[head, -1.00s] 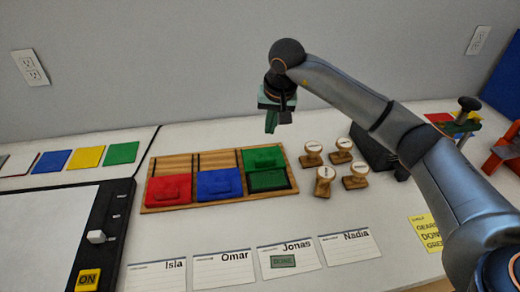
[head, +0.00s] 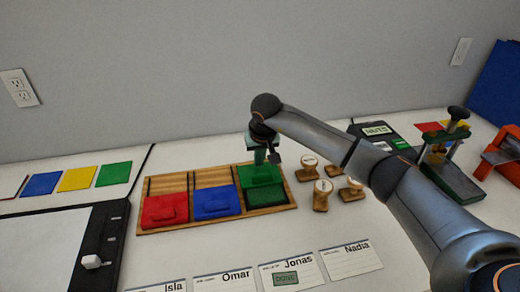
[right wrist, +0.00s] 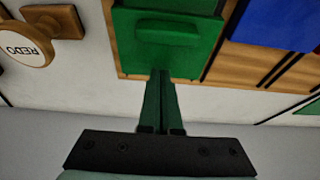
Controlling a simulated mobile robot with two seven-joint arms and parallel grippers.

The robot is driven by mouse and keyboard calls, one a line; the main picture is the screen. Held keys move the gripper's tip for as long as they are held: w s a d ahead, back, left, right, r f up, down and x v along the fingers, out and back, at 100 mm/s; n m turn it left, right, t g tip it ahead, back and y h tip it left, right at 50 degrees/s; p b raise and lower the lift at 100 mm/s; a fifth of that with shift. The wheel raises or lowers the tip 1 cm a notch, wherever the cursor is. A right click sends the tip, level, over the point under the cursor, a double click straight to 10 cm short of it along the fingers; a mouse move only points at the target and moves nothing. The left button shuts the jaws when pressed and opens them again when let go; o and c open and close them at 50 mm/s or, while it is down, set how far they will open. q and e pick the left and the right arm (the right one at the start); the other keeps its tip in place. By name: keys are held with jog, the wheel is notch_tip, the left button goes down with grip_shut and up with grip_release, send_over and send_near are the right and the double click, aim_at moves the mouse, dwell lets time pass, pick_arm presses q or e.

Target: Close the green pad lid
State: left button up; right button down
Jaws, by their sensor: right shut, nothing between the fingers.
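The green pad (head: 267,217) sits in the right slot of a wooden tray (head: 217,214). Its green lid (head: 261,175) stands open, tilted up at the back of the pad. My right gripper (head: 262,162) is shut and empty, directly behind the raised lid. In the right wrist view, the shut fingers (right wrist: 161,76) reach the edge of the green lid (right wrist: 165,40); I cannot tell whether they touch it. My left gripper is not in view.
A red pad (head: 165,210) and a blue pad (head: 216,202) with closed lids share the tray. Several wooden stamps stand just to the right, one marked REDO (right wrist: 24,46). Name cards (head: 292,272) lie in front. A wall rises behind.

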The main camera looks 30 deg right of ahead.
jog(key=shift+s+a+r, duration=0.1)
jog(key=shift+s+a, duration=0.1)
jog(key=shift+s, duration=0.6)
jog(key=shift+s+a+r, duration=0.1)
jog(key=shift+s+a, duration=0.05)
jog(key=shift+s, duration=0.65)
